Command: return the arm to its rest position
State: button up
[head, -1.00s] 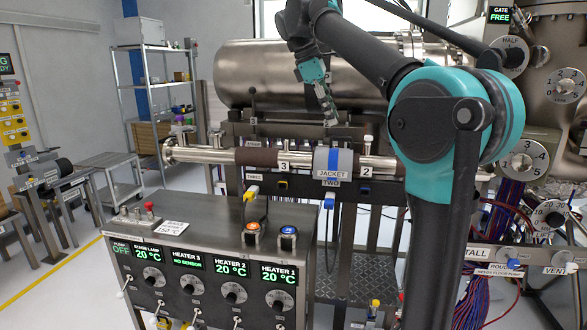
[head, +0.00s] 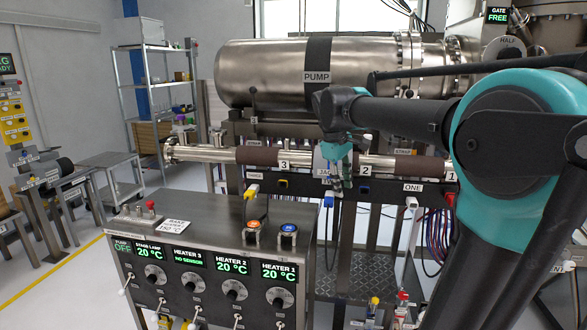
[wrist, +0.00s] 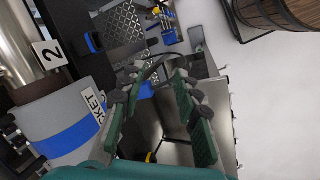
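My gripper (head: 338,186) hangs from my arm in front of the pipe in the head view, by the grey jacket (head: 321,160) between the labels 3 and 2. In the wrist view my gripper (wrist: 157,76) has its two green fingers apart, with nothing between them. The jacket (wrist: 62,125) with its blue band lies to the left of the fingers there, and whether they touch it cannot be told. My arm spans the right half of the head view, its forearm level in front of the pump tank.
The pipe (head: 205,154) runs across behind my gripper. The steel PUMP tank (head: 265,75) is above it. A shelf (head: 150,85) and cart (head: 108,175) stand at left, with open floor between.

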jog(key=s+d+f+m+y, duration=0.1)
jog(key=s+f+m, duration=0.2)
jog(key=s+f, duration=0.3)
jog(key=s+d+f+m+t, duration=0.1)
jog(key=s+d+f+m, duration=0.1)
jog(key=s+f, duration=0.5)
jog(key=s+d+f+m+t+y, duration=0.1)
jog(key=s+f+m, duration=0.3)
jog(key=f, duration=1.1)
jog(key=s, duration=0.3)
jog(key=shift+d+f+y, duration=0.25)
jog(key=shift+d+y, duration=0.05)
jog(key=shift+d, duration=0.05)
